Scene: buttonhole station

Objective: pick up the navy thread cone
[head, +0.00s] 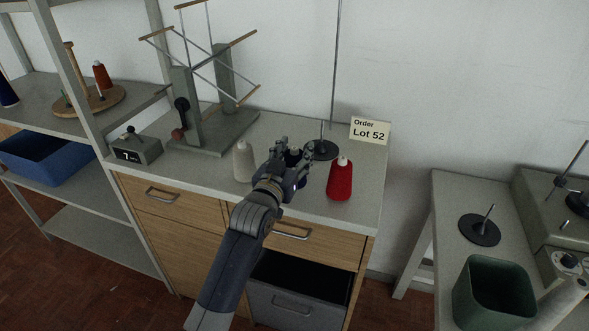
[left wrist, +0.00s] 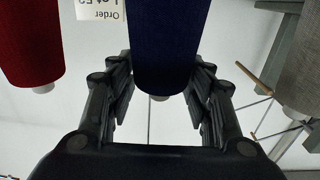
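The navy thread cone (head: 294,157) stands on the cabinet top between a grey-white cone (head: 243,161) and a red cone (head: 340,179). My left gripper (head: 293,158) is over it and hides most of it in the head view. In the left wrist view, which looks upside down, the navy cone (left wrist: 166,45) lies between the two spread fingers of the left gripper (left wrist: 162,85). The fingers are open, one on each side; whether either touches the cone is hard to tell. My right gripper is not in view.
A black spindle disc (head: 322,150) and an order card (head: 369,130) reading "Lot 52" are behind the cones. A yarn winder (head: 213,137) stands left. Another dark blue cone (head: 7,93) is on the left shelf. A drawer (head: 298,291) below is open. A green bin (head: 493,293) is at right.

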